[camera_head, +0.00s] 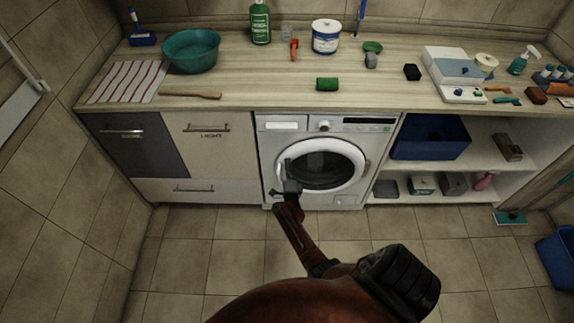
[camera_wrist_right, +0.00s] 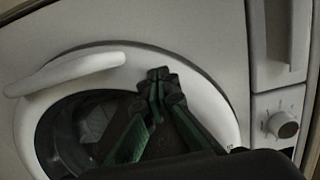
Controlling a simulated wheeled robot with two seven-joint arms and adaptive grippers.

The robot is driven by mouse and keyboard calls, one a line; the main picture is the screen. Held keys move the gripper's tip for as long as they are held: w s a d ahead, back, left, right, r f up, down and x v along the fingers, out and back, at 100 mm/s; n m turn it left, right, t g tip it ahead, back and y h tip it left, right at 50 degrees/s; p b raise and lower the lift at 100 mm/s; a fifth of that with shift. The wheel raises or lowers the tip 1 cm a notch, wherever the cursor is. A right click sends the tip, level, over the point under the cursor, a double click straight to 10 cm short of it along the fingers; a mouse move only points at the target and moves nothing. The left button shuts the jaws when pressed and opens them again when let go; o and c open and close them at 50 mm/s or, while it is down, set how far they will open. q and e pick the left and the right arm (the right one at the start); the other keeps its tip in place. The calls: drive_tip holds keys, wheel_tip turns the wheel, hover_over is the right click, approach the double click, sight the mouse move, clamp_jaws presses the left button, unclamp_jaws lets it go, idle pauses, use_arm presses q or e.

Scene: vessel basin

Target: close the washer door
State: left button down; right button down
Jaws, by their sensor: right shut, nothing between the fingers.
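The white washer (camera_head: 348,199) stands under the counter. Its round door (camera_head: 362,160) has a white ring and dark glass, and it looks flush or nearly flush with the front; I cannot tell whether it is latched. In the right wrist view the door ring (camera_wrist_right: 205,92) fills much of the picture, with a pale handle (camera_wrist_right: 65,72) at its left. My right gripper (camera_head: 288,172) is at the door's left side in the head view. In the wrist view its fingertips (camera_wrist_right: 160,76) are together and empty, over the ring; contact is unclear. My left gripper is not in view.
Drawers and cabinet fronts (camera_head: 160,160) stand left of the washer. Open shelves with a blue bin (camera_head: 430,137) are to its right. The wooden counter (camera_head: 240,80) above holds a teal basin (camera_head: 191,50) and several small items. The tiled floor in front is mostly clear.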

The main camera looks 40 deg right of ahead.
drive_tip(key=shift+w+d+r, duration=0.25)
drive_tip(key=shift+w+r, duration=0.1)
drive_tip(key=shift+r, duration=0.25)
drive_tip(key=f+v, duration=0.1)
drive_tip(key=v, duration=0.7)
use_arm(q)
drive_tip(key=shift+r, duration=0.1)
use_arm(e)
drive_tip(key=shift+s+a+f, duration=0.15)
